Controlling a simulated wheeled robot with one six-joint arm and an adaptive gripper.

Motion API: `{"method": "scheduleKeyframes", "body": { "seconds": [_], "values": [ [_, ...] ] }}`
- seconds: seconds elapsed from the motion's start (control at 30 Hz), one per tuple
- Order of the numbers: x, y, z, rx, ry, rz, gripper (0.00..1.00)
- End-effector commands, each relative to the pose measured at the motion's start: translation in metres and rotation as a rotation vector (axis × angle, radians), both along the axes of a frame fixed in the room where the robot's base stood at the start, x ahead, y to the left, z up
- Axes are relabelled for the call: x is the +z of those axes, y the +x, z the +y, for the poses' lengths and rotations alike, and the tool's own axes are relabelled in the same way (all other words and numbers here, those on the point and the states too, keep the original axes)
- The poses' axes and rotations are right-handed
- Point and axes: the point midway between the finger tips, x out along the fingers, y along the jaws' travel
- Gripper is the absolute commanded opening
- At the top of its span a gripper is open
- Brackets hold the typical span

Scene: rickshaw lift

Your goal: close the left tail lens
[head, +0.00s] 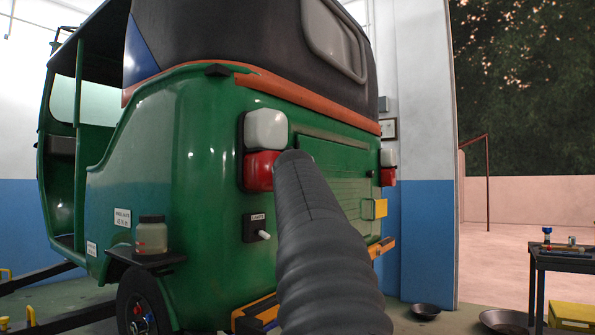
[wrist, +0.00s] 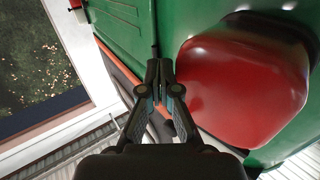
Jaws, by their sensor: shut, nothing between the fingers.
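The left tail lamp is on the rear left corner of the green rickshaw (head: 205,185). It has a white upper lens (head: 266,129) and a red lower lens (head: 259,171) on a dark backing. My arm covers the right part of the red lens in the head view. In the wrist view the red lens (wrist: 245,90) is large, right of my gripper (wrist: 160,70). My gripper is shut and empty, its tips close beside the lens edge; I cannot tell whether they touch. A dark part shows behind the lens; any gap is unclear. The head view hides my fingers.
A small switch box (head: 256,228) sits below the lamp, and a jar (head: 151,236) stands on a side shelf at left. The right tail lamp (head: 388,167) is farther along the rear. A dark table (head: 560,262) and pans on the floor are at right.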

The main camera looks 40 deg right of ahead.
Motion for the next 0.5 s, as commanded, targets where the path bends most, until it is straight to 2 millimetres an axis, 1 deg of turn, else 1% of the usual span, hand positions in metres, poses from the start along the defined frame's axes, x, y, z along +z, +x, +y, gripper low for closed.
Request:
{"method": "scheduleKeyframes", "body": {
  "seconds": [0.2, 0.5],
  "values": [
    [0.0006, 0.0100, -0.0056, 0.000, -0.001, 0.001, 0.00],
    [-0.0004, 0.0136, -0.0090, -0.002, 0.000, 0.001, 0.00]
  ]
}}
